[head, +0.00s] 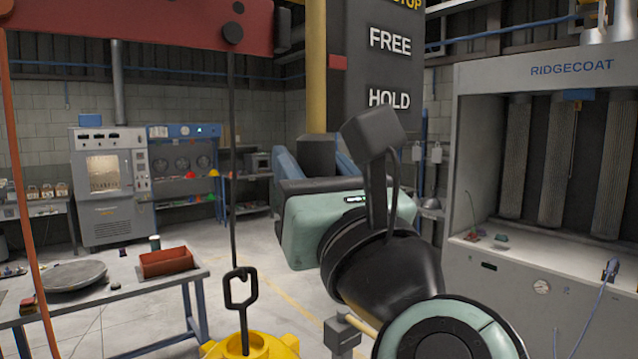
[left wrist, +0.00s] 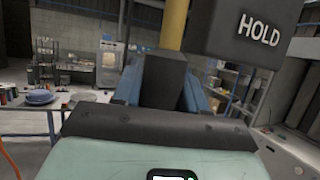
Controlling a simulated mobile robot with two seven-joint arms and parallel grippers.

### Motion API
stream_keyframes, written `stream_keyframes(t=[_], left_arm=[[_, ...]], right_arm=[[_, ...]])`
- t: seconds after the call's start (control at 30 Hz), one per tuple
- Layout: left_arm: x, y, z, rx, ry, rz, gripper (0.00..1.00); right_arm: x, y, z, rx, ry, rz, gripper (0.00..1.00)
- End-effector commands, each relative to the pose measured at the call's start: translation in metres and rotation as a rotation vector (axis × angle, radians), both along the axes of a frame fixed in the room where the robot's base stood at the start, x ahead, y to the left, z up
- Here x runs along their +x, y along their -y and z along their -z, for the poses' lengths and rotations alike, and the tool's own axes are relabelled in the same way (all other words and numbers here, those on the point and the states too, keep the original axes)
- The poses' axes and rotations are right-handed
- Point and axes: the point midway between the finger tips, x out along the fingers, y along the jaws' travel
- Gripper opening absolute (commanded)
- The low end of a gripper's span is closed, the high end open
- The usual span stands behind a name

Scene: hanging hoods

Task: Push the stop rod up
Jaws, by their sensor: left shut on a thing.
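The stop rod (head: 316,60) is a thick yellow upright bar with a dark block (head: 316,152) at its lower end. My left gripper (head: 317,163) has its blue fingers on both sides of this block and is shut on it. In the left wrist view the rod (left wrist: 174,24) rises from the block (left wrist: 164,82) between the fingers. The dark sign panel (head: 372,70) stands right of the rod, with STOP, FREE and HOLD from top to bottom. The block is below the HOLD word in the head view. The rod's top is out of view. My right gripper is not in view.
A red beam (head: 140,20) crosses the upper left. A dark rod with an open link (head: 240,288) hangs from it above a yellow part (head: 270,347). A table (head: 100,294) with a red tray (head: 166,262) stands left. A RIDGECOAT booth (head: 570,71) stands right.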

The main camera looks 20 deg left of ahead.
Motion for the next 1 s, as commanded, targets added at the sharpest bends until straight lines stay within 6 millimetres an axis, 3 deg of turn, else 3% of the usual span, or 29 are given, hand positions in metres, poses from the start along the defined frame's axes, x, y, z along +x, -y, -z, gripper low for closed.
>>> stream_keyframes(t=[0.37, 0.4, 0.47, 0.8, 1.0], left_arm=[[-0.005, -0.001, -0.003, 0.0, -0.005, 0.001, 0.0], [-0.005, -0.001, -0.003, 0.0, -0.005, 0.001, 0.45], [-0.005, 0.0, -0.003, 0.0, -0.005, 0.0, 0.63], [-0.007, 0.002, -0.001, 0.001, -0.006, 0.002, 0.63], [-0.028, 0.018, 0.013, 0.0, -0.008, 0.006, 0.63]], right_arm=[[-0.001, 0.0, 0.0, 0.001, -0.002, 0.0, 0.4], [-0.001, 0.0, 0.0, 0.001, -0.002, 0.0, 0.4], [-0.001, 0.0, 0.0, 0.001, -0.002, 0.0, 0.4], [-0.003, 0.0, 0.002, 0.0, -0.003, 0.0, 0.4], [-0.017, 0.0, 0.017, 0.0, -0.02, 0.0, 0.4]])
